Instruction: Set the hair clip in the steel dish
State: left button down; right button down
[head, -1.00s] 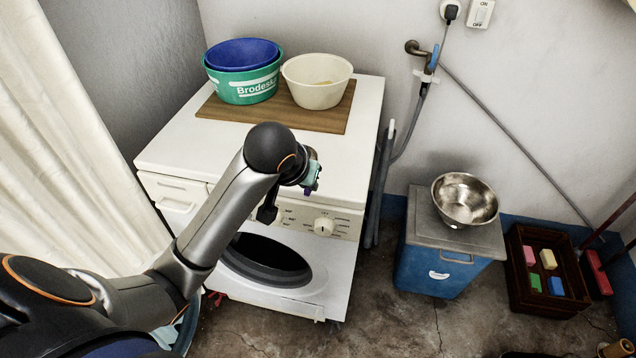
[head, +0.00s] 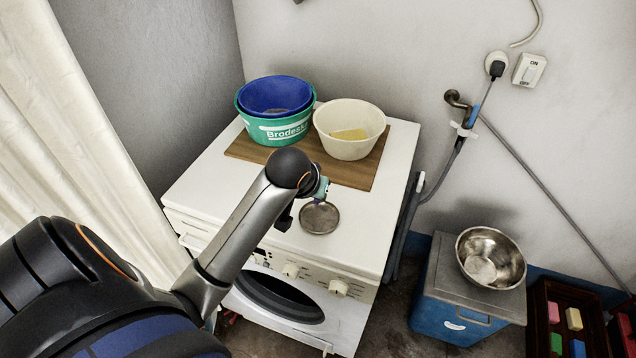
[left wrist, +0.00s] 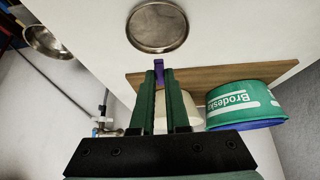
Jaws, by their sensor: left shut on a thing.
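The hair clip (left wrist: 159,74) is a small purple piece between the fingertips of my left gripper (left wrist: 160,80), which is shut on it. In the head view my left gripper (head: 321,190) is above the washing machine top, with the clip mostly hidden. The steel dish (head: 319,217) is a shallow round grey dish, empty, near the front edge of the top. It also shows in the left wrist view (left wrist: 157,26), just beyond the fingertips. The clip appears above and beside the dish, apart from it. My right gripper is not in view.
A wooden board (head: 372,172) behind the dish carries a green tub (head: 262,128) with a blue basin (head: 272,92) and a cream bowl (head: 347,145). A steel bowl (head: 500,245) stands on a blue box (head: 435,306) at right. The white top (head: 385,220) right of the dish is clear.

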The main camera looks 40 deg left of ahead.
pick_arm(q)
send_near(322, 213)
jog(key=shift+x, duration=2.1)
jog(key=c, duration=0.8)
grip_release()
jog(key=shift+c, duration=0.2)
notch_tip(322, 213, up, 7)
jog(key=shift+r, duration=0.1)
